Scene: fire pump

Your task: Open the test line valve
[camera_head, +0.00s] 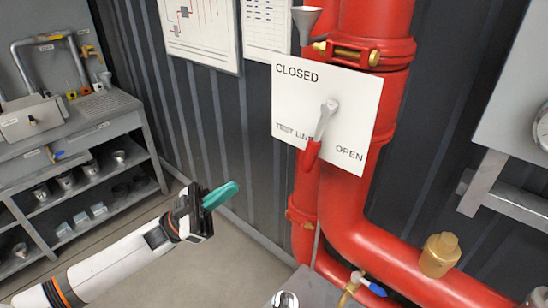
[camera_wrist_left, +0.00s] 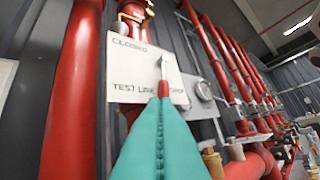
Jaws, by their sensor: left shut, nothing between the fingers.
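The test line valve's lever (camera_head: 321,126) has a grey shaft and a red grip. It pivots on a white plate (camera_head: 352,110) marked CLOSED at upper left and OPEN at lower right, in front of red pipes. The lever points down, slightly left, over the TEST LINE label. My left gripper (camera_head: 220,196), with teal fingers, is shut and empty, left of and below the lever, apart from it in the head view. In the left wrist view the teal fingers (camera_wrist_left: 161,140) are together and overlap the lever's red grip (camera_wrist_left: 163,90). My right gripper is not in view.
Thick red pipes (camera_head: 345,205) run down and to the right behind the plate. A brass fitting (camera_head: 439,255) and a small blue-handled valve (camera_head: 372,285) sit low. A grey shelf unit (camera_head: 95,190) stands at left. Open floor lies beneath my left arm.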

